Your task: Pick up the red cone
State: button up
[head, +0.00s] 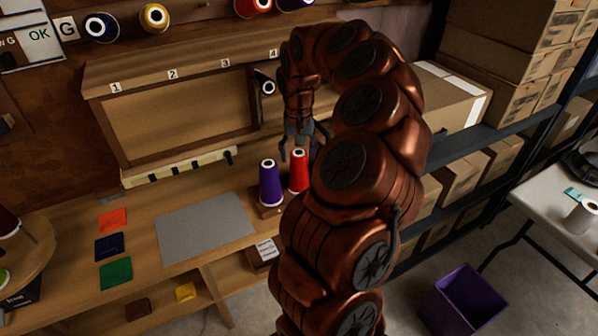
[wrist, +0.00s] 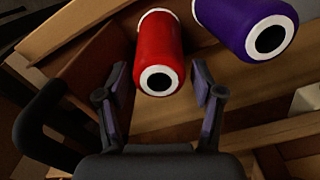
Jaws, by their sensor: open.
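The red cone (head: 299,172) stands upright on the wooden bench beside the purple cone (head: 270,184), which is to its left in the head view. My gripper (head: 297,150) is above and close to the red cone, pointing down, with its fingers open. In the wrist view the red cone (wrist: 160,58) lies ahead of and between the two open fingertips of my gripper (wrist: 158,84). The purple cone (wrist: 250,25) is just to the right of it there, outside the fingers. My arm hides the bench to the right of the red cone in the head view.
A grey mat (head: 205,227) and orange, blue and green squares lie left of the cones. A numbered wooden frame (head: 185,120) stands behind. Shelves with cardboard boxes (head: 450,98) are at right, and a purple bin (head: 463,303) is on the floor.

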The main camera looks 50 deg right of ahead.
aim_at(299, 169)
jog(key=shift+s+a+f+p, duration=0.15)
jog(key=shift+f+p, duration=0.2)
jog(key=shift+f, duration=0.95)
jog(key=shift+s+a+f+p, duration=0.1)
jog(key=shift+f+p, duration=0.2)
jog(key=shift+f, duration=0.95)
jog(key=c, duration=1.1)
notch_tip(299, 169, up, 18)
jog(key=b, duration=0.2)
jog(key=shift+b, duration=0.35)
jog(key=shift+c, duration=0.2)
